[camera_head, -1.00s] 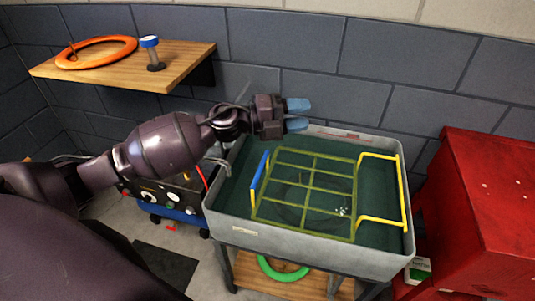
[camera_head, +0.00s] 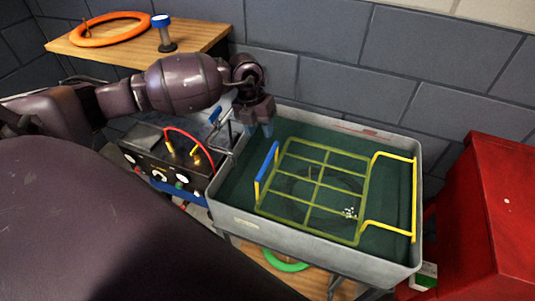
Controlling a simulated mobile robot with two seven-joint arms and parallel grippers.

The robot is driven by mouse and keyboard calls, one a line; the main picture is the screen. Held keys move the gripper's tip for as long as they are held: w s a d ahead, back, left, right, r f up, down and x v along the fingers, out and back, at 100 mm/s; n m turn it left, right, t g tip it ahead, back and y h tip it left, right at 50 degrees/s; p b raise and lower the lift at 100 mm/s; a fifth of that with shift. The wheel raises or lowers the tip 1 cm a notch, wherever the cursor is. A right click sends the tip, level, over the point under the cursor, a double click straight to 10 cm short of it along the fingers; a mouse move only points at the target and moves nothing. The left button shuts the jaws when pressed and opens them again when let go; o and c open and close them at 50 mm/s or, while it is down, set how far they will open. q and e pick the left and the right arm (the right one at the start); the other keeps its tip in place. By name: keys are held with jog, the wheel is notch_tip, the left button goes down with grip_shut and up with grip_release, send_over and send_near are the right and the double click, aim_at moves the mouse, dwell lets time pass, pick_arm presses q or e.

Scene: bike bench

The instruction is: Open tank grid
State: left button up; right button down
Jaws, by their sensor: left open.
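The grey water tank (camera_head: 235,210) stands in the middle, filled with dark green water. The yellow-green tank grid (camera_head: 317,185) lies flat in it, with a blue handle (camera_head: 267,168) raised at its left end and a yellow frame handle (camera_head: 414,200) at the right. My left gripper (camera_head: 260,130) points down over the tank's back-left corner, open and empty, apart from the blue handle. My right gripper is not in view.
A metal faucet (camera_head: 224,128) stands by the tank's left edge, close to my left gripper. A control box with a red cable (camera_head: 160,160) is left of the tank. A wooden shelf (camera_head: 205,37) holds an orange ring. A red cabinet (camera_head: 490,225) stands at the right.

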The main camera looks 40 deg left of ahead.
aim_at(268, 158)
pick_arm(q)
jog(key=f, duration=0.3)
jog(key=d+f, duration=0.1)
jog(key=f, duration=0.2)
jog(key=d+f, duration=0.1)
jog(key=f, duration=0.3)
jog(key=shift+w, duration=0.25)
grip_shut()
